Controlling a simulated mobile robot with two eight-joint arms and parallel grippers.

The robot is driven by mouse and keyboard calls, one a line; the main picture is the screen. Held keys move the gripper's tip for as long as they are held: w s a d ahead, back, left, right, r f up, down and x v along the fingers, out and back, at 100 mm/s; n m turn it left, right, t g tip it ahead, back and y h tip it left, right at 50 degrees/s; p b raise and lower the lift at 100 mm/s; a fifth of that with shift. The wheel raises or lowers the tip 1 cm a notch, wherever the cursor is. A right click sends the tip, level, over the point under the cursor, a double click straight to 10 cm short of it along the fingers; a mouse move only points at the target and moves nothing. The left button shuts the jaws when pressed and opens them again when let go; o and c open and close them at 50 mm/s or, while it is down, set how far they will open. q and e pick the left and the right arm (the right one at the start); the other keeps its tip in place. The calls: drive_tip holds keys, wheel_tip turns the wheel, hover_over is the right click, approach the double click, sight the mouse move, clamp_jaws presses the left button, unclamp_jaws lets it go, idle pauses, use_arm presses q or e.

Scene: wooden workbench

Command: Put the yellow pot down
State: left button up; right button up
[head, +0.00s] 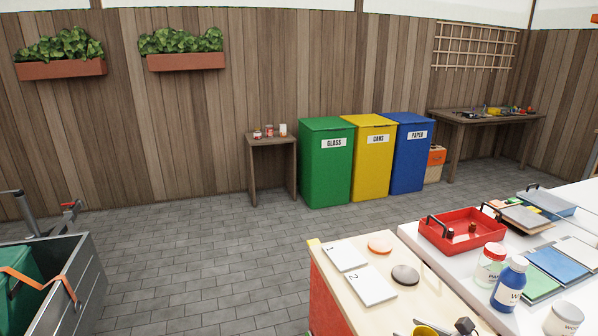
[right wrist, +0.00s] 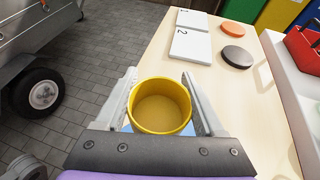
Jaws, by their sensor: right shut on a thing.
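The yellow pot (right wrist: 160,118) is between the two fingers of my right gripper (right wrist: 159,76), which is shut on it. I look down into its open top in the right wrist view. In the head view only a bit of the pot (head: 425,331) shows at the bottom edge, over the near part of the wooden bench top (head: 334,291). Whether its base touches the bench is hidden. My left gripper is not in view.
White plates marked 1 (head: 344,256) and 2 (head: 370,286) lie on the bench, beside an orange disc (head: 380,243) and a dark disc (head: 405,275). A white table to the right holds a red tray (head: 462,243), a blue bottle (head: 509,285) and a red-lidded jar (head: 490,265).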

drive_tip(key=w+a+f+m+t+h, duration=0.1)
drive_tip(key=w+a+f+m+h, duration=0.25)
drive_tip(key=a, duration=0.65)
use_arm(q)
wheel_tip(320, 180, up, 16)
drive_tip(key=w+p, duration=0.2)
drive_tip(key=p, duration=1.2)
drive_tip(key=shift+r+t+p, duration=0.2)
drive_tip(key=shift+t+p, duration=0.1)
drive_tip(key=shift+p, duration=0.05)
use_arm(e)
wheel_tip(320, 180, up, 14)
drive_tip(key=n, duration=0.1)
hover_over(366, 329)
drive_tip(key=s+a, duration=0.2)
drive_tip(key=s, duration=0.2)
drive_tip(key=shift+d+f+y, duration=0.1)
drive_tip(key=shift+d+y, duration=0.1)
drive_tip(key=shift+y, duration=0.15)
